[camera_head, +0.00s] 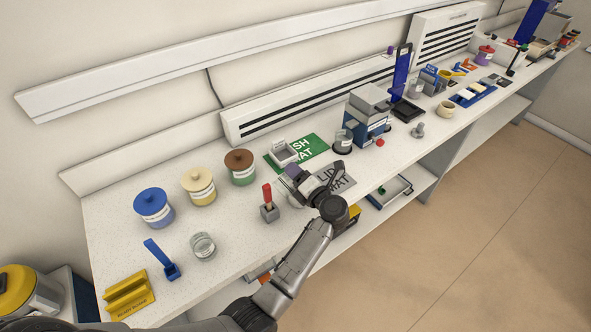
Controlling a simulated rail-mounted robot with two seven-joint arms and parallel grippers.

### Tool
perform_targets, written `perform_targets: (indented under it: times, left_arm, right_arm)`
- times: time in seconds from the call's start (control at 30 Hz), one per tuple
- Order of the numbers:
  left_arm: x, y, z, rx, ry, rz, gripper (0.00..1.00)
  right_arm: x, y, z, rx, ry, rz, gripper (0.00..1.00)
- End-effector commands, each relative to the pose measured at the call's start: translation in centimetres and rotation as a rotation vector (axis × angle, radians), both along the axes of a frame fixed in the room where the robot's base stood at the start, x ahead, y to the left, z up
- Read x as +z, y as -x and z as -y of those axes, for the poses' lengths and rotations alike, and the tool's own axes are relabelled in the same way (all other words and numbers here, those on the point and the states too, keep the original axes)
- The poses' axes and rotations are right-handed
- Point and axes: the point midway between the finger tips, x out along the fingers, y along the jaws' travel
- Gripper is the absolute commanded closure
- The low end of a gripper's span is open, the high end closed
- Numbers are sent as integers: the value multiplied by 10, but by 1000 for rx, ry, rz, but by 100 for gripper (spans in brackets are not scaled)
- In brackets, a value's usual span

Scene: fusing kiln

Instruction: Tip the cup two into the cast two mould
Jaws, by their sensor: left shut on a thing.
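My left gripper (306,181) reaches in from the bottom, above the front of the bench. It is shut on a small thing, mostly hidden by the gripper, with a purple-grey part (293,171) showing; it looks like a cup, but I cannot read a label. A pale square mould or dish (284,153) sits on the green mat (315,144), just behind and left of the gripper. I cannot tell whether it is the cast two mould. My right gripper is not in view.
Blue (153,207), cream (199,187) and brown-lidded (240,167) jars stand left. A red-handled tool (268,203) stands in a holder nearby. A clear glass (203,247) stands in front. A grey-blue machine (367,115) is right.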

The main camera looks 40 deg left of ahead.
Motion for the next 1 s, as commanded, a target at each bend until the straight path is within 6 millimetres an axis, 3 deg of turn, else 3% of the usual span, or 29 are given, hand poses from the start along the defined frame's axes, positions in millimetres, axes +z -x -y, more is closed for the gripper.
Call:
perform_targets:
  times: [0.67,1.0]
  left_arm:
    - [-12,-10,2,1,-87,-414,69]
    - [-22,-18,4,-1,-149,-702,69]
  right_arm:
    - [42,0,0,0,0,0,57]
    - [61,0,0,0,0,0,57]
